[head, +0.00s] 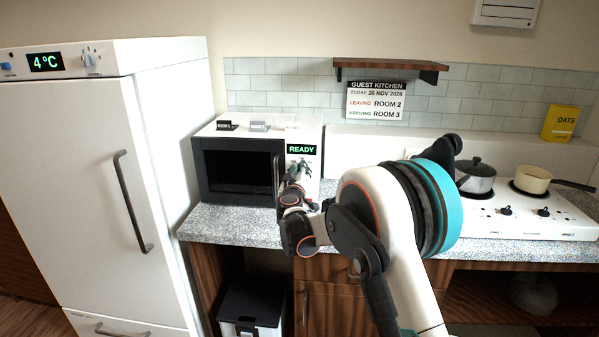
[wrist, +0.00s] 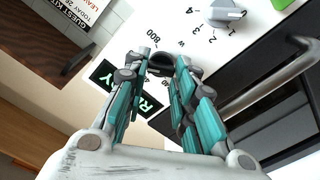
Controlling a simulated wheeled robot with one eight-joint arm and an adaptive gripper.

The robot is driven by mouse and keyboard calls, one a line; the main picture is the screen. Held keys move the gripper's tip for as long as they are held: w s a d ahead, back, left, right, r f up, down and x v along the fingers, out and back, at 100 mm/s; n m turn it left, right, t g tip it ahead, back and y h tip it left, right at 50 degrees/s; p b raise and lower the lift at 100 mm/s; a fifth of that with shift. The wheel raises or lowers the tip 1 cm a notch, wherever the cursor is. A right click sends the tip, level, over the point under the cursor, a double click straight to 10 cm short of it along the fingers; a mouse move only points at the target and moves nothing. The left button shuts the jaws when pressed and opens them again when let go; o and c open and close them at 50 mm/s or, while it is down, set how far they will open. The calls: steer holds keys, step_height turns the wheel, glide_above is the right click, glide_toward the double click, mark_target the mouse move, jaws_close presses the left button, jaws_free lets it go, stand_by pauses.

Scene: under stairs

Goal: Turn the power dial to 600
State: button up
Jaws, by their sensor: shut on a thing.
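The microwave (head: 212,178) stands on the counter, its dark door facing me and its control panel at the right side. Its display (head: 301,149) reads READY in green. My gripper (wrist: 160,62) is at this panel, closed around the power dial, which is mostly hidden between the fingers. In the wrist view the panel is turned, with an "800" mark (wrist: 154,36) and a "W" just past the fingertips. Where the dial points cannot be told. A second grey dial (wrist: 226,12) with small numbers sits apart from the fingers. In the head view my arm hides the lower panel.
The microwave's door handle (wrist: 262,82) runs close beside my fingers. A green button (wrist: 281,3) shows at the panel's edge. A white fridge (head: 100,190) stands at the left. A hob with a pot (head: 476,180) and a cream pan (head: 532,180) is at the right.

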steer(key=shift+f, duration=0.1)
stand_by(0.5)
steer(key=o, duration=1.1)
steer(key=shift+c, duration=0.2)
steer(key=s, duration=1.2)
steer(key=shift+a, duration=0.2)
steer(key=shift+d, duration=0.1)
